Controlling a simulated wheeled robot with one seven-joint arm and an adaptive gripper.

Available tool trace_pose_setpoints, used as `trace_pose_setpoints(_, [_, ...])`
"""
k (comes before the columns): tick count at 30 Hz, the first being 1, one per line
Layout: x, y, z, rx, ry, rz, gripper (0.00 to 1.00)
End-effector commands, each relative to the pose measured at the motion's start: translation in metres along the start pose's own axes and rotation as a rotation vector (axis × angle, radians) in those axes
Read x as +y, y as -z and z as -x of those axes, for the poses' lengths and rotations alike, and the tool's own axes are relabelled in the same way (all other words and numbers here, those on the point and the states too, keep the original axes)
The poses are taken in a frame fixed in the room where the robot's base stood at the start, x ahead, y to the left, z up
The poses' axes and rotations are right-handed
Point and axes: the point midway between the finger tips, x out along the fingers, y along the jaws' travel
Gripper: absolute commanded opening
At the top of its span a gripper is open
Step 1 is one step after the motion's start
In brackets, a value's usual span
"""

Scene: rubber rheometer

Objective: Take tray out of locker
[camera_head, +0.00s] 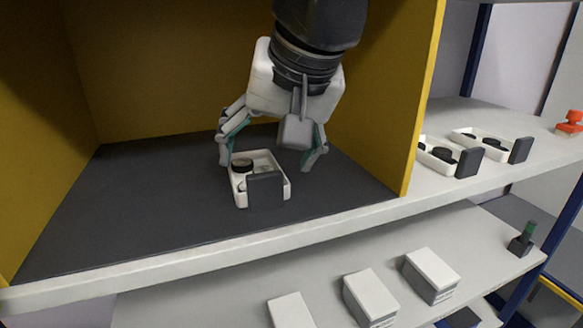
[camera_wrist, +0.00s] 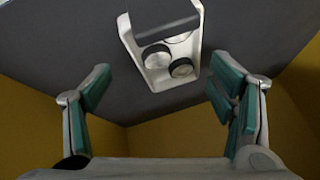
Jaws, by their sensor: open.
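The white tray (camera_head: 286,188) sits on the dark floor of the yellow-walled locker (camera_head: 130,215), near its front edge. It holds small round dark-and-white pieces and has a dark grey block-like handle (camera_head: 265,190) at its front.
The locker's right wall (camera_head: 425,100) stands close to my arm. Two similar trays (camera_head: 438,165) (camera_head: 482,143) stand on the shelf to the right, beside an orange object (camera_head: 570,122). Several white-topped boxes (camera_head: 370,295) and a green-topped item (camera_head: 523,240) are on the shelf below. The locker's left floor is clear.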

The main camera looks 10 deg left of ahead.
Motion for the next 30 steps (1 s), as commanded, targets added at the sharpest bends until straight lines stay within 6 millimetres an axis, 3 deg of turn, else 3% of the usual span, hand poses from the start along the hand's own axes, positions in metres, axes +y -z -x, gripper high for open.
trace_pose_setpoints(6, [0.0, -0.001, -0.022, -0.001, 0.0, 0.002, 0.77])
trace_pose_setpoints(13, [0.0, 0.0, -0.023, 0.0, 0.0, 0.001, 0.77])
trace_pose_setpoints(20, [0.001, 0.0, -0.023, -0.001, -0.002, 0.001, 0.27])
trace_pose_setpoints(30, [0.001, 0.0, -0.023, -0.003, -0.004, 0.0, 0.27])
